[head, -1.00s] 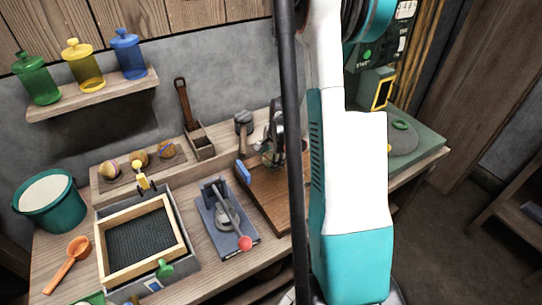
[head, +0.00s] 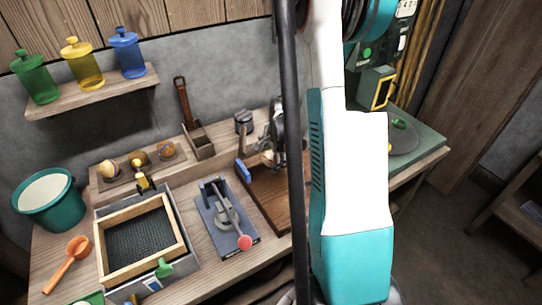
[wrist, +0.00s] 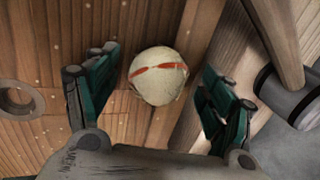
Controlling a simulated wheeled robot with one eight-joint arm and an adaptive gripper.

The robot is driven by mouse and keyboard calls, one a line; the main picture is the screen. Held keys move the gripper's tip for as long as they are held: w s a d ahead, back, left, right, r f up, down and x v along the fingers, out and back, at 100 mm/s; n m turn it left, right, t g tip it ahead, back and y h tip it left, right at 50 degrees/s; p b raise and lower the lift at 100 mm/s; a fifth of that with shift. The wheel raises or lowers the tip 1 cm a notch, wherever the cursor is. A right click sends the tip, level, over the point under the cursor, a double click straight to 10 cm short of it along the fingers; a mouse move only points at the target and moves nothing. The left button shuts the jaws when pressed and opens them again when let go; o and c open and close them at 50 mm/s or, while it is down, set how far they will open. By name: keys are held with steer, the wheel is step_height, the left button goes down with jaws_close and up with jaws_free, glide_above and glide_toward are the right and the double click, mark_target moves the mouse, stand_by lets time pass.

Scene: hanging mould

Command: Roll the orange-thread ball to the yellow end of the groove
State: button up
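The orange-thread ball (wrist: 158,76) is pale with an orange band and sits between my fingers in the wrist view, with a gap on each side. My gripper (wrist: 160,85) is open around it, not visibly touching. In the head view, the gripper (head: 277,130) is partly hidden behind a dark pole, over the brown wooden board (head: 268,200). A pale round shape, seemingly the ball (head: 268,157), shows just below it. A blue block (head: 243,171) marks the board's left end. My arm hides the right part of the board; I cannot make out the groove's yellow end.
Several balls (head: 138,158) sit in a rack at the back left. A lever press (head: 225,220) with a red knob and a framed mesh tray (head: 103,267) lie to the left.

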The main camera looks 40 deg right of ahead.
steer(key=v, duration=1.2)
stand_by(0.3)
steer(key=shift+w+a, duration=0.1)
steer(key=shift+w, duration=0.1)
steer(key=c, duration=1.1)
steer(key=shift+w+a+m+p, duration=0.1)
steer(key=shift+w+m+p, duration=0.15)
steer(key=shift+m+p, duration=0.35)
steer(key=c, duration=0.4)
steer(key=w+a+f+m+g+p, duration=0.1)
steer(key=m, duration=0.1)
steer(key=w+a+f+m+g+p, duration=0.1)
steer(key=m+p, duration=0.1)
steer(key=m, duration=0.1)
steer(key=w+f+m+p, duration=0.1)
steer(key=w+m, duration=0.1)
steer(key=m, duration=0.1)
steer(key=shift+a+g+y+p, duration=0.35)
steer(key=shift+a+g+y, duration=0.05)
jaws_close()
steer(key=shift+w+a+f+m+g+b, duration=0.15)
steer(key=shift+f+m+b, duration=0.45)
steer(key=shift+f, duration=0.9)
steer(key=shift+a+f+m+g+b, duration=0.15)
steer(key=shift+f+m+b, duration=0.2)
steer(key=shift+f+b, duration=0.9)
steer(key=shift+w+a+f+m+b, duration=0.15)
steer(key=shift+f+m+b, duration=0.3)
steer(key=shift+f, duration=1.35)
